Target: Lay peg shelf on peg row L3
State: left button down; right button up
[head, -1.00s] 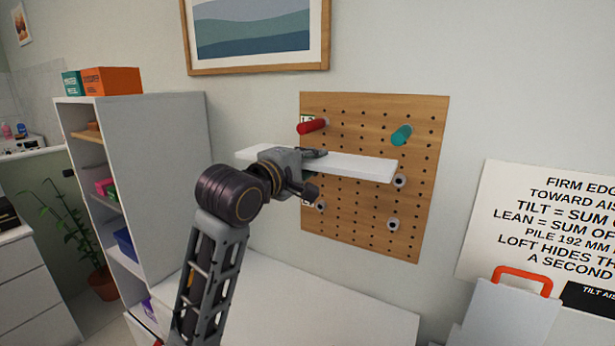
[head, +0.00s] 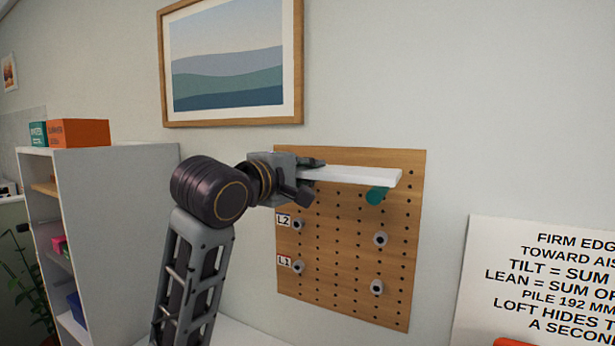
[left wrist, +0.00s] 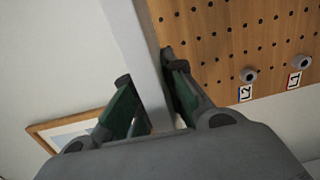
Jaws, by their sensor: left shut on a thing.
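The white peg shelf (head: 365,176) is held roughly level in front of the upper part of the wooden pegboard (head: 335,255). My left gripper (head: 308,178) is shut on the shelf near its left end. In the left wrist view, the shelf (left wrist: 143,50) runs between the two fingers. A teal peg (head: 377,196) shows just below the shelf's right part; I cannot tell whether they touch. The red peg and the L3 label are hidden behind my gripper and the shelf. Labels L2 (head: 283,220) and L1 (head: 284,262) are visible. My right gripper is not in view.
Grey pegs (head: 380,240) stick out in the lower rows. A white cabinet (head: 120,220) with an orange box (head: 78,133) on top stands at the left. A framed picture (head: 232,65) hangs above the board. A text sign (head: 535,290) is at the right.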

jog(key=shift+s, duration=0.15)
pick_arm(q)
jog(key=shift+w, duration=0.1)
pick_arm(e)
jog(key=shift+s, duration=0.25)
pick_arm(q)
jog(key=shift+w+d, duration=0.1)
jog(key=shift+w, duration=0.05)
